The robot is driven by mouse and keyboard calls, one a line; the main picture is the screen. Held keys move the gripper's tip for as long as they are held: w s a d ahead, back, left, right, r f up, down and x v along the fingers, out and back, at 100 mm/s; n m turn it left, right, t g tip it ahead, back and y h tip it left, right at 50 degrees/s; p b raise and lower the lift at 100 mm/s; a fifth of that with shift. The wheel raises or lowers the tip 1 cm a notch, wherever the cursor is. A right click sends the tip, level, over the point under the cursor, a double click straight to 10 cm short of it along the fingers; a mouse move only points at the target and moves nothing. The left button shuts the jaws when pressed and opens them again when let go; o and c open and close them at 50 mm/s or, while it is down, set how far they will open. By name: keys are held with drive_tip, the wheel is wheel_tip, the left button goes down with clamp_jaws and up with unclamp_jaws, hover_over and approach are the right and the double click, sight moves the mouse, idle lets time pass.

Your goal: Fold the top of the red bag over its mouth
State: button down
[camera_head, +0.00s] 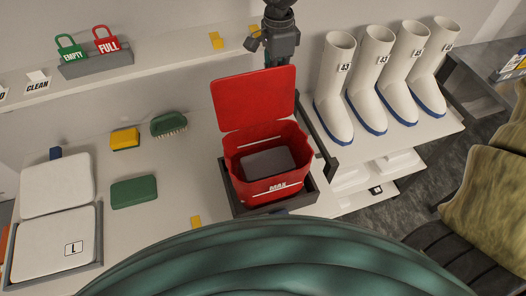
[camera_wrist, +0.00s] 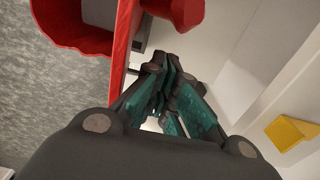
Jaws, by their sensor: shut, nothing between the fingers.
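The red bag (camera_head: 268,185) stands open in a dark tray (camera_head: 312,197), with a "MAX" mark on its front and a dark grey block (camera_head: 268,162) inside. Its top flap (camera_head: 253,98) stands upright at the back of the mouth. In the wrist view the teal fingers (camera_wrist: 163,78) are shut and empty. They are close to the red sheet (camera_wrist: 123,50); I cannot tell whether they touch. The bag's mouth (camera_wrist: 75,38) shows at upper left.
White boots (camera_head: 335,85) stand on a rack to the right. A green brush (camera_head: 168,124), a yellow sponge (camera_head: 125,139), a green pad (camera_head: 133,192) and white boxes (camera_head: 55,185) lie to the left. A shelf (camera_head: 150,62) runs behind. Teal padding covers the front.

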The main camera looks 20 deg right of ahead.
drive_tip(key=s+p, duration=0.3)
drive_tip(key=s, duration=0.9)
drive_tip(key=shift+s+d+p, duration=0.25)
drive_tip(key=shift+s+p, duration=0.05)
drive_tip(key=shift+p, duration=0.05)
idle(0.4)
wheel_tip(320, 180, up, 7)
drive_tip(key=p, duration=0.2)
idle(0.9)
idle(0.5)
